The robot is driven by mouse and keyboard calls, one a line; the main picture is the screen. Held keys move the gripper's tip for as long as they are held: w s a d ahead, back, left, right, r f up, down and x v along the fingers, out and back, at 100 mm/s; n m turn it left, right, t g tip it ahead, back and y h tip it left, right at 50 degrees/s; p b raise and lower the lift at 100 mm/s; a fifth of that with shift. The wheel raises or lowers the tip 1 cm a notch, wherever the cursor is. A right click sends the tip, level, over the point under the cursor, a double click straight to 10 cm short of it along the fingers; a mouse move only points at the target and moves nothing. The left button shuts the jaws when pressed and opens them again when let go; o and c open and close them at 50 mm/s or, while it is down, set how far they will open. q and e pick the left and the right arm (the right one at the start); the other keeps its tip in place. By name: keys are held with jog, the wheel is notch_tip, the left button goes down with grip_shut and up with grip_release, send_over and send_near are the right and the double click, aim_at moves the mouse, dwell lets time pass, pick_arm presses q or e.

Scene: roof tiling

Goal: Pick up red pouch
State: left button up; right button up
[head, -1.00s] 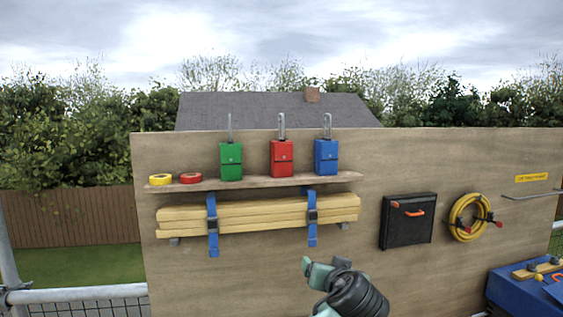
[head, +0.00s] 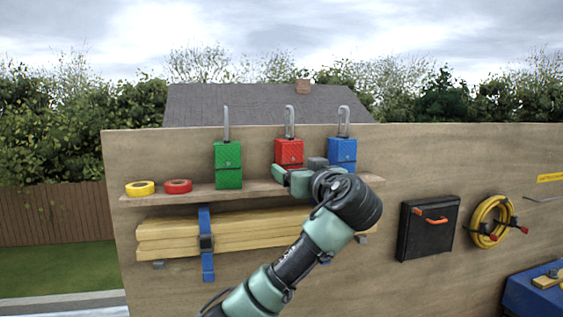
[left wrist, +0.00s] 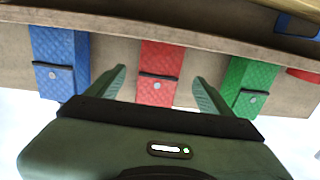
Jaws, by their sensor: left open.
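The red pouch (head: 289,153) stands on the wooden shelf between the green pouch (head: 228,165) and the blue pouch (head: 342,152), with a metal loop above it. My left gripper (head: 285,177) is in front of the red pouch and hides its lower part in the head view. In the left wrist view, which is upside down, the red pouch (left wrist: 160,72) lies between the two spread fingers of my left gripper (left wrist: 160,85), with a gap on each side. The left gripper is open and empty. My right gripper is not in view.
The blue pouch (left wrist: 60,58) and green pouch (left wrist: 250,82) flank the fingers closely. Yellow tape (head: 140,188) and red tape (head: 178,186) lie at the left of the shelf (head: 200,192). Strapped timber (head: 165,235) hangs below; a black case (head: 428,229) is to the right.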

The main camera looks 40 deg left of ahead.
aim_at(292, 165)
pick_arm(q)
jog(key=shift+w+a+r, duration=0.25)
jog(key=shift+w+a, duration=0.05)
jog(key=shift+a, duration=0.05)
jog(key=p, duration=0.1)
jog(key=w+a+p, duration=0.1)
jog(key=p, duration=0.1)
jog(key=shift+w+a+r+p, duration=0.1)
jog(key=shift+a+r+p, duration=0.2)
jog(key=w+a+p, duration=0.1)
jog(key=w+a+f+p, duration=0.1)
jog(key=a, duration=0.1)
jog(key=shift+w+a, duration=0.15)
jog(key=shift+w, duration=0.05)
jog(key=c, duration=1.8)
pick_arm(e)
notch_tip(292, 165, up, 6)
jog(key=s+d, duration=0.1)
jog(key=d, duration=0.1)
